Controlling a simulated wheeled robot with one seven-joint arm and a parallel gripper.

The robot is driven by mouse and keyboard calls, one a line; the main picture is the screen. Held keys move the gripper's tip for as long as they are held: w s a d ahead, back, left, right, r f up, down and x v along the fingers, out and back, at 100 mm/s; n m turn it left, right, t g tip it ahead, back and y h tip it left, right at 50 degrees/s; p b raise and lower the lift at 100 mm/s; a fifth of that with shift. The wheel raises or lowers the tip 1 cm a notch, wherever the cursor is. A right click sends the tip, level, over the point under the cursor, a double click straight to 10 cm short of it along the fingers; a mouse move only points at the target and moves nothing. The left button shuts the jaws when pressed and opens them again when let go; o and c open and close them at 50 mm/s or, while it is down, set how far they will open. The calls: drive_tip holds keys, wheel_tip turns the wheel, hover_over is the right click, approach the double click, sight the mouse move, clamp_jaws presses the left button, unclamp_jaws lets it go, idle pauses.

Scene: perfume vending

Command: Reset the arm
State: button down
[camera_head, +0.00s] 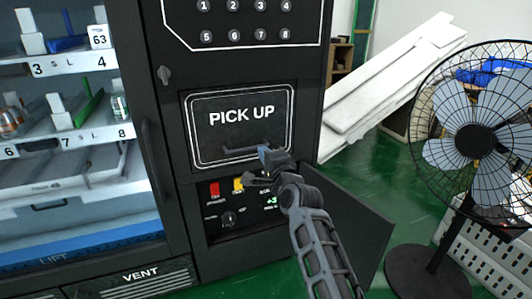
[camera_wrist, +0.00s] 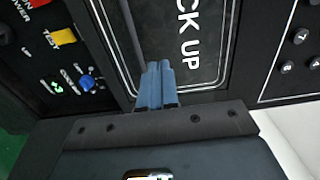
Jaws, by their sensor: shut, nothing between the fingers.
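My gripper (camera_head: 268,158) is in front of the black vending machine (camera_head: 171,203), just below the handle of the PICK UP door (camera_head: 240,112). The wrist view shows the two blue-grey fingers of my gripper (camera_wrist: 157,84) closed together with nothing between them. The PICK UP door is shut. In the wrist view the fingertips appear near the door's lower edge and its handle bar (camera_wrist: 130,30); I cannot tell whether they touch it.
Below the door is a control panel with a red switch (camera_head: 214,189), a yellow switch (camera_head: 238,184) and a knob (camera_head: 228,219). A black panel door (camera_head: 350,220) hangs open on the right. A fan (camera_head: 470,140) and white boards (camera_head: 390,75) stand farther right.

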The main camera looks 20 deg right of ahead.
drive_tip(key=s+d+f+n+g+p, duration=0.1)
drive_tip(key=s+f+n+p, duration=0.15)
drive_tip(key=s, duration=0.85)
drive_tip(key=s+d+f+n+p, duration=0.1)
drive_tip(key=s+f+n, duration=0.3)
drive_tip(key=s, duration=0.7)
drive_tip(key=s+d+f+n+g+p, duration=0.1)
drive_tip(key=s+f+n, duration=0.25)
drive_tip(key=s, duration=0.75)
drive_tip(key=s+a+r+n+p, duration=0.1)
drive_tip(key=s+r+n, duration=0.1)
drive_tip(key=s+r, duration=0.3)
drive_tip(key=s+a+r+n+p, duration=0.2)
drive_tip(key=s+r, duration=0.3)
drive_tip(key=s, duration=0.9)
drive_tip(key=s+a+r+n+g+p, duration=0.1)
drive_tip(key=s+r+n, duration=0.3)
drive_tip(key=s, duration=0.6)
drive_tip(key=shift+a+r+p, duration=0.35)
drive_tip(key=shift+a+r, duration=0.25)
drive_tip(key=shift+r, duration=0.25)
